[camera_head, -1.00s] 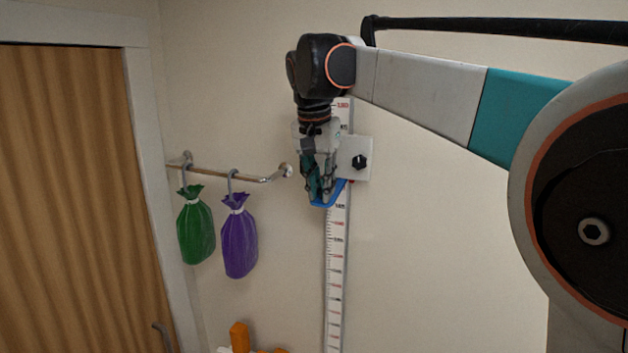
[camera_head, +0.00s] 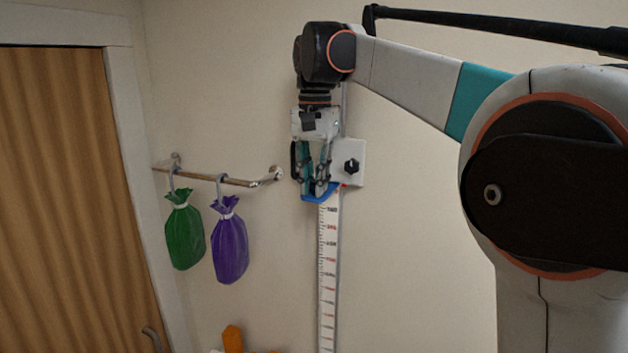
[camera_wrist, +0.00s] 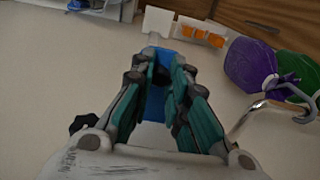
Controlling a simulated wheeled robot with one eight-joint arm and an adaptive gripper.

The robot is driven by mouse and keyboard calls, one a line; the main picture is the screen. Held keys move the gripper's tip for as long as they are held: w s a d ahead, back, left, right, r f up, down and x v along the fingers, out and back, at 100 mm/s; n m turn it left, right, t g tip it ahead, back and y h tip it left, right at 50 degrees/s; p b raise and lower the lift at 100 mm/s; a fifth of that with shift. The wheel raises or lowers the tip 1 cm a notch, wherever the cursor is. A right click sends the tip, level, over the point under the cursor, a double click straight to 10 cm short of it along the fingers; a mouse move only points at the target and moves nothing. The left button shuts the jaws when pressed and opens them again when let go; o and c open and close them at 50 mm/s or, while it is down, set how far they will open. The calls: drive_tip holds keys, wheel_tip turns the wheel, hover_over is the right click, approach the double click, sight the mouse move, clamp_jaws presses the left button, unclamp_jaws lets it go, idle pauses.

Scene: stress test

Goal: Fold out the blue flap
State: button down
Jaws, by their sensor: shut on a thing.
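The blue flap (camera_head: 318,198) sits on a white measuring strip (camera_head: 328,265) mounted on the wall, just below a white plate with a black knob (camera_head: 351,166). It sticks out from the strip and looks roughly level. My gripper (camera_head: 316,187) reaches down from above and is shut on the flap. In the wrist view, the flap (camera_wrist: 155,103) shows as blue between the teal-padded fingers of my gripper (camera_wrist: 163,68). The fingers hide much of the flap, and its joint with the strip is not clear.
A metal rail (camera_head: 215,177) to the left of my gripper carries a green bag (camera_head: 184,235) and a purple bag (camera_head: 230,246). A wooden door (camera_head: 70,200) is at far left. An orange object (camera_head: 233,338) is low down. The wall right of the strip is bare.

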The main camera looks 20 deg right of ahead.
drive_tip(key=c, duration=1.7)
unclamp_jaws()
drive_tip(key=shift+w, duration=0.1)
drive_tip(key=shift+o, duration=0.8)
drive_tip(key=shift+w+d, duration=0.1)
drive_tip(key=shift+r, duration=0.15)
wheel_tip(320, 180, up, 12)
